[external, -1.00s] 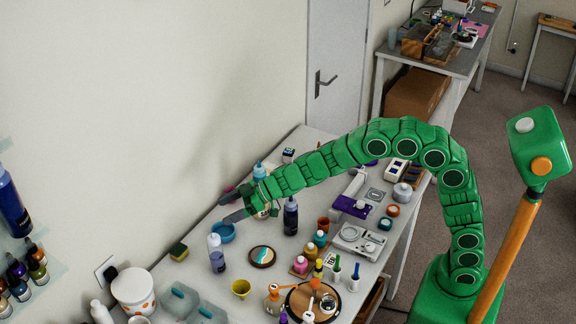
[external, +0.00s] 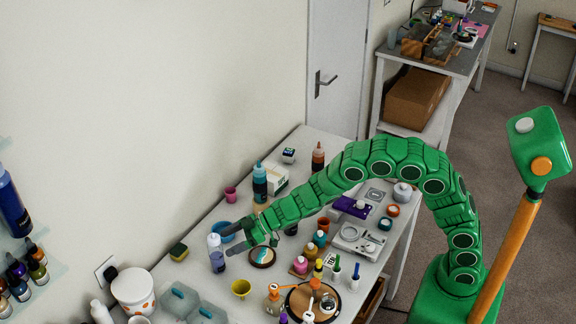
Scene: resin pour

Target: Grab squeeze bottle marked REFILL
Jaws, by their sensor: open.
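No REFILL marking is legible at this size, so I cannot tell which bottle bears it. A clear bottle with blue-purple liquid and a pale top (external: 217,258) stands upright near the table's left edge. My gripper (external: 231,241) is open, just to the right of this bottle, with its dark fingers pointing at it. I cannot tell whether they touch it. A teal bottle (external: 260,184) and a brown bottle with an orange top (external: 318,160) stand farther back. A dark bottle (external: 291,229) is mostly hidden behind my arm.
A blue bowl (external: 224,229) sits just behind my fingers. A round coaster (external: 263,258) and a yellow cup (external: 241,288) lie close by. A sponge (external: 178,251) is at the left. Several small pots and bottles crowd the right side.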

